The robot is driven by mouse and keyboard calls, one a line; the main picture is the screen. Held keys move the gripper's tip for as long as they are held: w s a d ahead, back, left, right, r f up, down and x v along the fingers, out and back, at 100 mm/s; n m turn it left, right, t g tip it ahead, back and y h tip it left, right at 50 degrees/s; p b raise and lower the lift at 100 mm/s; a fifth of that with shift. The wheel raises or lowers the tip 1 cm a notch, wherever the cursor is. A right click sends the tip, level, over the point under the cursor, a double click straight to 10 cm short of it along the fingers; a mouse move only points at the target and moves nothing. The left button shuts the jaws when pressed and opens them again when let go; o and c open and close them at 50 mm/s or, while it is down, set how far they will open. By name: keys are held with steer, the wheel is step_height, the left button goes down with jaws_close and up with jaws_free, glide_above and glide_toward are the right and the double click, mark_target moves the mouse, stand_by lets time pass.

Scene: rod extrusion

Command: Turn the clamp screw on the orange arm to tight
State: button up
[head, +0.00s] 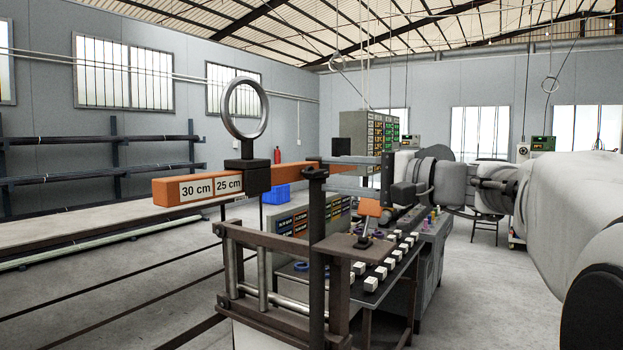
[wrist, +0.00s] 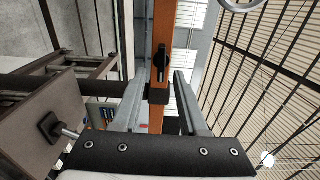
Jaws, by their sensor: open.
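My gripper (head: 330,176) is at the arm's right end, beside the dark post. In the wrist view the orange arm (wrist: 164,25) runs between the two fingers of my open gripper (wrist: 160,76). A black knob (wrist: 161,60), apparently the clamp screw, shows just beyond the fingertips. A dark block (wrist: 158,96) lies between the fingers. Neither finger clearly touches anything.
A dark post (head: 317,250) and metal frame (head: 265,270) stand close under the arm. A small platform with an orange-handled lever (head: 369,208) is below my gripper. A table with several white blocks (head: 371,284) stands behind.

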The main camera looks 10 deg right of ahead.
steer(key=v, duration=1.5)
steer(key=shift+s+d, duration=0.2)
steer(key=s+a+f+n+g+h+p, duration=0.1)
steer(key=s+a+f+g+h+p, duration=0.15)
steer(key=a+f, duration=0.3)
steer(key=s+a+f+n+g+h+p, duration=0.1)
steer(key=s+a+f+g, duration=0.1)
steer(key=a+f+g, duration=0.4)
steer(key=s+a+f+n+t+h+p, duration=0.1)
steer(key=s+a+f+n+h+p, duration=0.1)
steer(key=s+f+n+h+p, duration=0.2)
steer(key=shift+s+a+f+n+h, duration=0.3)
steer(key=shift+s+f+n+h, duration=1.4)
steer(key=shift+s+f+h, duration=1.2)
steer(key=shift+w+f+y, duration=0.35)
steer(key=shift+w+f, duration=0.05)
steer(key=shift+w, duration=0.1)
